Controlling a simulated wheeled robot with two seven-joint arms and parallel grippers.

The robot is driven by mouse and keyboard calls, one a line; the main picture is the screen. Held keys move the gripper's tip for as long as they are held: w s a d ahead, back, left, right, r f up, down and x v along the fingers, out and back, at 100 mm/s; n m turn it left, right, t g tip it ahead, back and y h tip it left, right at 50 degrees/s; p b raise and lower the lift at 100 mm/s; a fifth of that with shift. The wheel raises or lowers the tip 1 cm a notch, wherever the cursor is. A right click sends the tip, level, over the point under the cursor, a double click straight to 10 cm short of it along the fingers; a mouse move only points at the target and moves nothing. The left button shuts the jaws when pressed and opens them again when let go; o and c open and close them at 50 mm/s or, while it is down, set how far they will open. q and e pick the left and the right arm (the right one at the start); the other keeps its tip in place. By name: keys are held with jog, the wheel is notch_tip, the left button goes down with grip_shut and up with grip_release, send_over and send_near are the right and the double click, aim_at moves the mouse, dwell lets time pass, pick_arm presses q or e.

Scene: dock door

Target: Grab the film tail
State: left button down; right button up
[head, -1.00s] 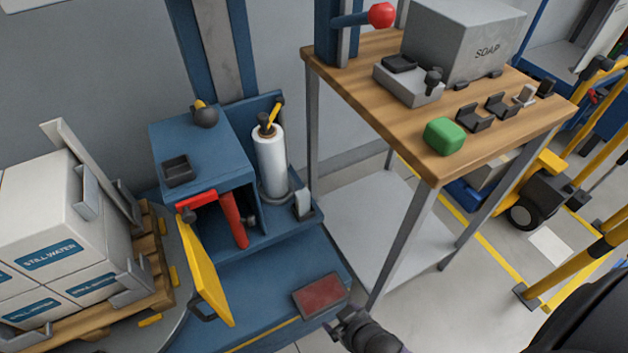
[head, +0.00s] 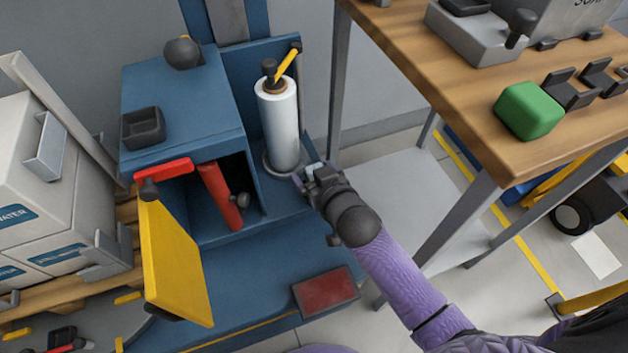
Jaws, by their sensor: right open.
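The film roll (head: 279,125) is white and stands upright on a round base in the blue machine, with a dark knob and yellow lever on top. The pale film tail (head: 316,169) is a small piece at the roll's lower right, partly hidden by my right gripper. My right gripper (head: 305,178) is open, with its jaws at the tail. I cannot tell whether a finger touches the tail or whether it lies between the fingers. My left gripper is not in view.
The yellow door (head: 175,260) hangs open beside a red cylinder (head: 220,196). A wooden-topped table (head: 450,85) with a green block (head: 529,110) stands to the right, its leg near my right arm. Boxes (head: 40,215) sit on a pallet at left.

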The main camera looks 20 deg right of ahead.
grip_shut()
